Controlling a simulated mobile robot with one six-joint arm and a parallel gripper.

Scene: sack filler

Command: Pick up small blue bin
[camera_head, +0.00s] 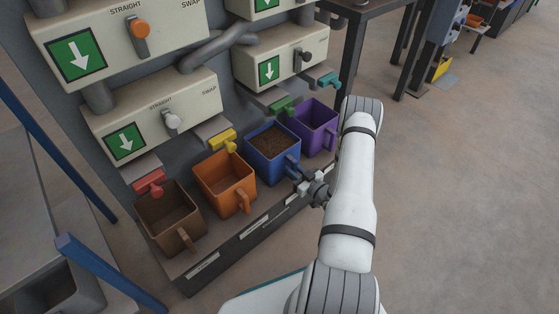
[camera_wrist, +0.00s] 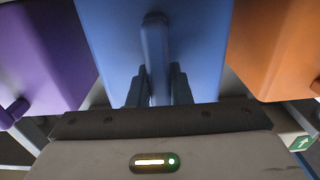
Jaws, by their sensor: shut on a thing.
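The small blue bin (camera_head: 265,160) stands on the low shelf between the orange and purple bins. It holds brown grainy material, and its handle faces out toward my arm. My gripper (camera_head: 305,184) is at the front of the bin, with its jaws shut on the handle. In the wrist view the blue bin (camera_wrist: 110,40) fills the middle, and its upright handle (camera_wrist: 155,50) sits between the two dark fingers of my gripper (camera_wrist: 158,85). The bin appears upright. Whether its base touches the shelf is hard to tell.
The orange bin (camera_head: 222,181) and purple bin (camera_head: 320,122) stand close on either side. A brown bin (camera_head: 166,218) is at the left end. Coloured spouts, such as the green one (camera_head: 284,104), hang above the bins. Open floor (camera_head: 455,190) lies to the right.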

